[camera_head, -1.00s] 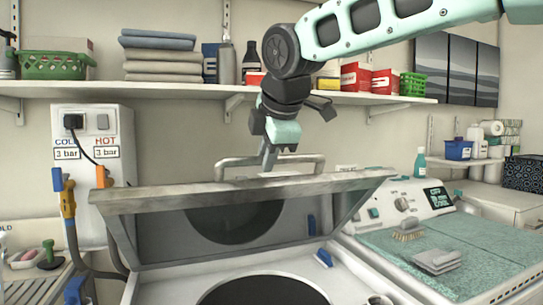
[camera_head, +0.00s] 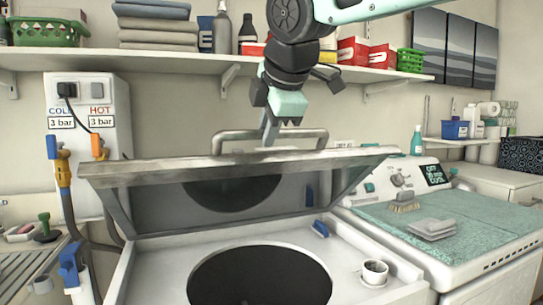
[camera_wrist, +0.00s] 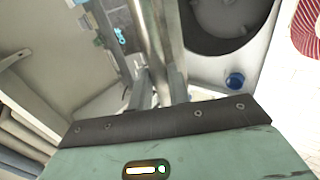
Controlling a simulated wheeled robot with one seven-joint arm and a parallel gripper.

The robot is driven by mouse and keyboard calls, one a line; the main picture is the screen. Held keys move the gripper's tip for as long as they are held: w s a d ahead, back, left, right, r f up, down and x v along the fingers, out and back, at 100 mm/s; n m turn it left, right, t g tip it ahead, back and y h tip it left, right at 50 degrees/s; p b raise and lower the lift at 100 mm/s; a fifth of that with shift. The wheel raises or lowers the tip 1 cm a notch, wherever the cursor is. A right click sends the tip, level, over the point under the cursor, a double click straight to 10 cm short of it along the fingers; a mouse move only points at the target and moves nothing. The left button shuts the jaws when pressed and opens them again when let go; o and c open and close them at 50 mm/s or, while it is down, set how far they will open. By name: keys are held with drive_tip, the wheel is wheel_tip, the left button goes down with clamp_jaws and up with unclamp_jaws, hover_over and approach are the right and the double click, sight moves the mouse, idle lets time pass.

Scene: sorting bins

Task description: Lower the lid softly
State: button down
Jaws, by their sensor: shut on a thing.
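The washer lid (camera_head: 240,163) is a grey metal panel, tilted partly open above the white machine top. A bar handle (camera_head: 225,137) stands along its upper edge. My gripper (camera_head: 268,138) points down at the handle's middle and is shut on it. In the wrist view, my gripper's fingers (camera_wrist: 162,90) close around the metal bar (camera_wrist: 158,40). The round drum opening (camera_head: 260,277) shows dark below the lid.
A cup (camera_head: 374,272) and a blue object (camera_head: 320,229) sit on the machine top beside the opening. A second machine (camera_head: 490,240) with cloths and a brush stands at right. A shelf (camera_head: 180,63) runs behind my arm. Hoses and taps (camera_head: 66,170) are at left.

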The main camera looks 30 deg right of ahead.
drive_tip(key=b, duration=0.1)
drive_tip(key=f+b, duration=0.1)
drive_tip(key=b, duration=0.1)
drive_tip(key=shift+s+a, duration=0.2)
drive_tip(key=b, duration=0.2)
drive_tip(key=f+b, duration=0.1)
drive_tip(key=b, duration=0.2)
drive_tip(key=shift+s+a+b, duration=0.15)
drive_tip(key=shift+s+b, duration=0.3)
drive_tip(key=shift+b, duration=0.75)
drive_tip(key=shift+s+f+b, duration=0.15)
drive_tip(key=shift+s+b, duration=0.1)
drive_tip(key=shift+b, duration=0.85)
drive_tip(key=c, duration=1.3)
unclamp_jaws()
drive_tip(key=shift+r, duration=0.2)
drive_tip(key=shift+s, duration=0.1)
